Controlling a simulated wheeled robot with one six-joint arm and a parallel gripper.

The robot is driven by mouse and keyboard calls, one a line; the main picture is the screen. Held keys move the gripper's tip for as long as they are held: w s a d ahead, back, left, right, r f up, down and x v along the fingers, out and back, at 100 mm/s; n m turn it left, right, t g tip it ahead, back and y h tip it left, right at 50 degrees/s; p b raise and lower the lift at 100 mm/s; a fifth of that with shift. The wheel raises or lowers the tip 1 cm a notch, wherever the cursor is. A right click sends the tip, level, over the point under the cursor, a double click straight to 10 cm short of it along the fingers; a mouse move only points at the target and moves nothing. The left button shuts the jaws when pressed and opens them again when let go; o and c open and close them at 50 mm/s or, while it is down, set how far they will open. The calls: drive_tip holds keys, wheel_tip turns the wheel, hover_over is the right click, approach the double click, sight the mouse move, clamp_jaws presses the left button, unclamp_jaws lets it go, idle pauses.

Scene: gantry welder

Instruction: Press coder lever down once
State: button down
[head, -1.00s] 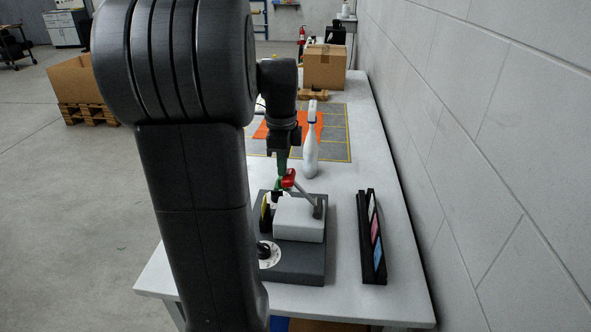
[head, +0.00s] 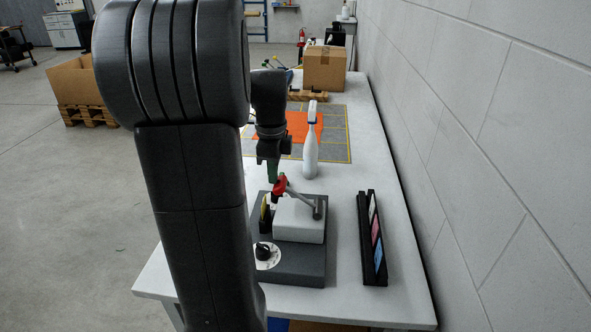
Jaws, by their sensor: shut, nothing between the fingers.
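The coder is a dark grey base (head: 300,262) with a pale block (head: 300,220) on it, standing on the near part of the bench. Its lever (head: 302,198) is a grey rod hinged at the block's right side, with a red grip (head: 280,185) at its raised left end. The lever slopes shallowly down to the right. My gripper (head: 272,176), with green fingers, points down at the red grip, shut with nothing between the fingers. It looks touching or very close; the fingertips are partly hidden behind the grip, so contact is unclear.
A round white dial with a black knob (head: 264,252) sits on the base's near left, partly behind my arm. A black rack with coloured cards (head: 372,240) stands to the right. A white spray bottle (head: 310,145) stands behind. A cardboard box (head: 325,68) is farther back.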

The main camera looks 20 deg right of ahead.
drive_tip(key=shift+s+d+f, duration=0.35)
drive_tip(key=shift+s+f, duration=0.1)
drive_tip(key=r+p, duration=0.4)
drive_tip(key=d+r+p, duration=0.1)
drive_tip(key=r, duration=0.1)
drive_tip(key=shift+r+p, duration=0.3)
drive_tip(key=shift+p, duration=0.1)
wheel_tip(320, 180, up, 5)
drive_tip(key=p, duration=0.4)
drive_tip(key=shift+w+a, duration=0.15)
drive_tip(key=shift+f, duration=0.25)
wheel_tip(320, 180, down, 10)
drive_tip(key=b, duration=0.9)
drive_tip(key=shift+r, duration=0.15)
